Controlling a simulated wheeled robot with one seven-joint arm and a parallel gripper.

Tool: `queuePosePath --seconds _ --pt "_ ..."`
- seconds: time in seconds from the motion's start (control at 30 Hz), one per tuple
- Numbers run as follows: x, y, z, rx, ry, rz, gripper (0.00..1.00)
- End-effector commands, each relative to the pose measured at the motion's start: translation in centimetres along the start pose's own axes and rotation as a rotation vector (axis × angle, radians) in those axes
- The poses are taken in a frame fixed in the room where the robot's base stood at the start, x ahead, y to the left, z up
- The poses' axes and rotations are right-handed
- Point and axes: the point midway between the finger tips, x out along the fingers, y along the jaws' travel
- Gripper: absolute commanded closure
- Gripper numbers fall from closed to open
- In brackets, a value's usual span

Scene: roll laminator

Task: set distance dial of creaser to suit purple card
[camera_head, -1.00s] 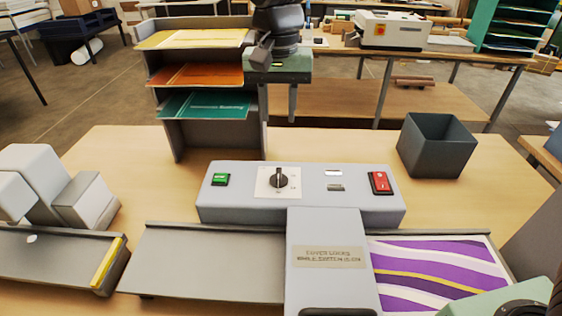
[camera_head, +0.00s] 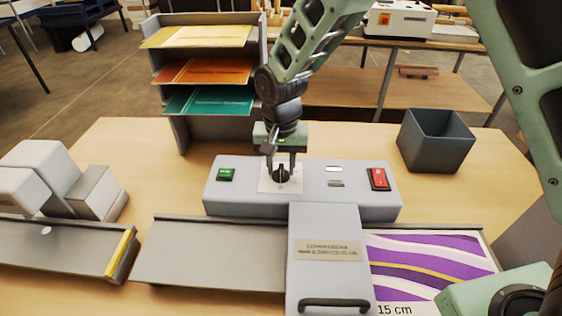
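The distance dial (camera_head: 282,174) is a dark knob on a white plate on the grey creaser (camera_head: 230,201). My gripper (camera_head: 282,166) points down at the dial. Its two fingers stand apart on either side of the knob; no firm contact shows. The dial's markings and pointer are mostly hidden by the fingers. The purple card (camera_head: 425,257), with white and yellow waves, lies on the right bed, and "15 cm" is printed at its front edge. A labelled grey cover (camera_head: 331,268) with a dark handle is at the middle.
A green button (camera_head: 226,175) and a red switch (camera_head: 378,179) flank the dial. A rack (camera_head: 180,135) with yellow, orange and green sheets stands behind. A dark open bin (camera_head: 435,140) is at the back right. A grey device (camera_head: 65,180) stands at the left.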

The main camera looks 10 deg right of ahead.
Motion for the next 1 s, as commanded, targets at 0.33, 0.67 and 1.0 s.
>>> queuePosePath --seconds 0.33,0.67,1.0 --pt "0.0 0.0 0.0 0.0 0.0 0.0 1.0" --pt "0.01 0.01 -0.01 -0.023 0.0 0.0 1.0" --pt "0.08 0.02 -0.05 -0.217 -0.001 0.001 1.0"
